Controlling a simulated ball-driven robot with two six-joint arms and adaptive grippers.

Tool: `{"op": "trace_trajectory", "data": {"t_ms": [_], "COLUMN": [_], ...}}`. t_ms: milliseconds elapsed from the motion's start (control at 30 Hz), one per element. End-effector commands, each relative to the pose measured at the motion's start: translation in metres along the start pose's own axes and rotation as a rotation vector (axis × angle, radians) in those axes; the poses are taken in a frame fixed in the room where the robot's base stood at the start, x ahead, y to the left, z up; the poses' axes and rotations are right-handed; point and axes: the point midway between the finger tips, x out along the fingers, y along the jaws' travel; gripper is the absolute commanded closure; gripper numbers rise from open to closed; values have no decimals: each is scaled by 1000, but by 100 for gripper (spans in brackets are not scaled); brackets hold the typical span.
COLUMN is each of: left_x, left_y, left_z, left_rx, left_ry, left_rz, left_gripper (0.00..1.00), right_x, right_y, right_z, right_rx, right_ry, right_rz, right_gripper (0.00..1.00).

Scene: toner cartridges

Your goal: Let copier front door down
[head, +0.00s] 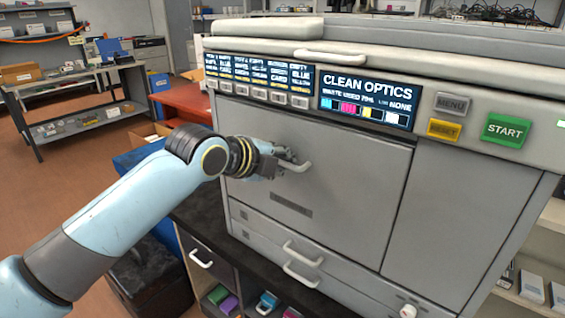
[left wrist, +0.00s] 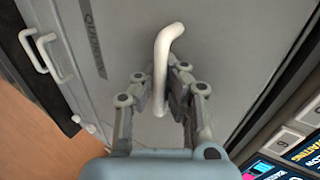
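The copier's front door (head: 330,190) is a large grey panel, upright and flush with the copier front. Its white handle (head: 297,167) is at the upper middle of the door. My left gripper (head: 285,160) is at this handle, its fingers partly hidden in the head view. In the left wrist view the white handle (left wrist: 161,75) lies between the two fingers of my left gripper (left wrist: 158,85). The fingers look open, with a gap visible on the handle's left side; contact on the right side is unclear. My right gripper is not in view.
The control panel with a "CLEAN OPTICS" screen (head: 367,98) and green START button (head: 506,130) sits above the door. Drawers with white handles (head: 302,253) lie below it. The copier stands on a dark counter (head: 205,222). A shelf bench (head: 85,115) stands at back left.

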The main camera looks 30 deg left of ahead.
Motion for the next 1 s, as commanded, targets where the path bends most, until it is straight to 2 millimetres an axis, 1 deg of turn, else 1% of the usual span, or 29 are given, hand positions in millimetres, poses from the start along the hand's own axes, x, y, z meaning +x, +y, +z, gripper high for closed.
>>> {"op": "trace_trajectory", "data": {"t_ms": [200,400,500,800,867,1000], "left_x": [-1,-11,-16,-19,-20,-26], "left_y": [1,15,18,14,17,29], "left_z": [0,0,0,0,0,0], "left_rx": [2,5,4,3,3,6], "left_ry": [0,-1,-1,0,0,1], "left_rz": [-3,-76,-108,-125,-132,-186], "left_gripper": [100,100,100,100,100,100], "right_x": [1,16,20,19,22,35], "right_y": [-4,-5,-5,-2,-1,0], "right_z": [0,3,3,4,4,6], "right_rx": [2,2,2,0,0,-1], "right_ry": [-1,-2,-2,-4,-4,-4], "right_rz": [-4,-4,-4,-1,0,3], "right_gripper": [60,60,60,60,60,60]}}
